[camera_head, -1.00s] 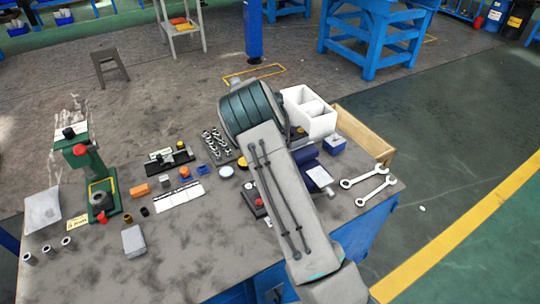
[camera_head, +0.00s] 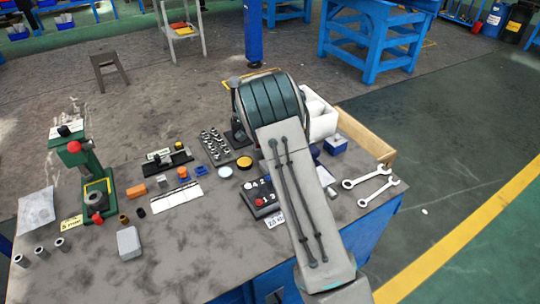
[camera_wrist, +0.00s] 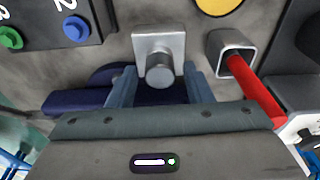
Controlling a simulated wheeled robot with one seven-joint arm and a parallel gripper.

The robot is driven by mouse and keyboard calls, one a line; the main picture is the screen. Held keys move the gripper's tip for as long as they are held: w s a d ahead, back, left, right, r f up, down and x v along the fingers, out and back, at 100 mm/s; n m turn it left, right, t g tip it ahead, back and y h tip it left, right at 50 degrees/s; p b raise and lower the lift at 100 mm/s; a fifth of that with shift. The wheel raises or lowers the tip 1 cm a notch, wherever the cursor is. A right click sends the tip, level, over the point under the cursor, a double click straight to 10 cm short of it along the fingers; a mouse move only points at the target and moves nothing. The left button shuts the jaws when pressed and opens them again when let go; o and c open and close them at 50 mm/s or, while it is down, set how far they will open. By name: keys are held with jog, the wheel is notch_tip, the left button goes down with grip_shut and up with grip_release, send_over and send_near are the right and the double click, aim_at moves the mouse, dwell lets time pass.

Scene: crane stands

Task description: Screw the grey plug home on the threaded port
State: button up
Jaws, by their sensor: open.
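My gripper (camera_wrist: 160,72) is open in the wrist view, its two blue-grey fingers pointing away from the camera. Between the fingers shows a grey metal piece with a square plate (camera_wrist: 146,42) and a round grey boss (camera_wrist: 160,72) facing the camera. I cannot tell whether this is the grey plug or the port, and no thread shows. I also cannot tell whether the fingers touch it. In the head view my arm hides the gripper and this piece.
A square grey tube (camera_wrist: 226,40) with a red bar (camera_wrist: 255,90) is close right of the fingers. A dark navy body (camera_wrist: 75,102) lies behind them at left.

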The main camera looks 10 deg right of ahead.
jog(key=n+b, duration=0.1)
jog(key=n, duration=0.3)
jog(key=shift+t, duration=0.3)
jog(key=n+b, duration=0.1)
jog(key=n, duration=0.2)
jog(key=shift+y, duration=0.3)
jog(key=n, duration=0.4)
jog(key=shift+b, duration=0.3)
jog(key=n, duration=0.3)
jog(key=shift+n+y, duration=0.3)
jog(key=shift+y, duration=0.1)
jog(key=c, duration=1)
jog(key=m, duration=0.3)
grip_shut()
jog(key=shift+m+h, duration=0.3)
jog(key=shift+m, duration=0.8)
